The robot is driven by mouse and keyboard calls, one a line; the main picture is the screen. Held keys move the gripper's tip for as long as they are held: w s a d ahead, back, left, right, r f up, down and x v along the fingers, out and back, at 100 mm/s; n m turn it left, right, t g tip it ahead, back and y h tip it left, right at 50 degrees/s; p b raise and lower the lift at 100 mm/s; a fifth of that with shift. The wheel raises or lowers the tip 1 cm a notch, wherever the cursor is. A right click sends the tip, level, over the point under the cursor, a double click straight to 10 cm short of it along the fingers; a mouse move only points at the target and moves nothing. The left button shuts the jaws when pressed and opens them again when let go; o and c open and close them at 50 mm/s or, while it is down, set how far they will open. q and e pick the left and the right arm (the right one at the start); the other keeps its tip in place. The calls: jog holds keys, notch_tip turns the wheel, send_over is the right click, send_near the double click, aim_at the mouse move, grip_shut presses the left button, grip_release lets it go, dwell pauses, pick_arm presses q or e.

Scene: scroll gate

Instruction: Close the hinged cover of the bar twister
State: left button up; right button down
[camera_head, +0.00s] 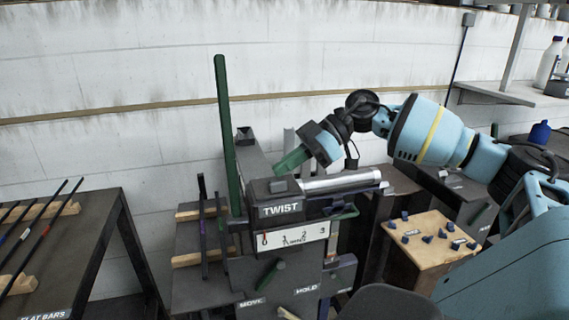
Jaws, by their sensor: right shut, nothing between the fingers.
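The bar twister (285,250) stands in the middle of the head view, a dark machine with a TWIST label and a 0 to 3 scale. A tall green lever (226,125) rises upright at its left. A dark slanted panel (256,165), perhaps the hinged cover, stands behind the TWIST block; its exact hinge position is unclear. A silver tube (340,182) lies across the top. My right gripper (306,153) is shut and empty, close to a short green piece (290,162) above the machine; contact cannot be told. My left gripper is not in view.
A bench with flat bars (60,245) stands at the left. A wooden board with several small dark blue pieces (428,238) is at the right. The wall (120,70) is behind, with a shelf (515,97) at upper right. Space above the twister's left is clear.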

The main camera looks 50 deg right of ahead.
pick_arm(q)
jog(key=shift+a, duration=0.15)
pick_arm(e)
jog(key=shift+w+a+f, duration=0.1)
jog(key=shift+a+f, duration=0.05)
jog(key=shift+a, duration=0.1)
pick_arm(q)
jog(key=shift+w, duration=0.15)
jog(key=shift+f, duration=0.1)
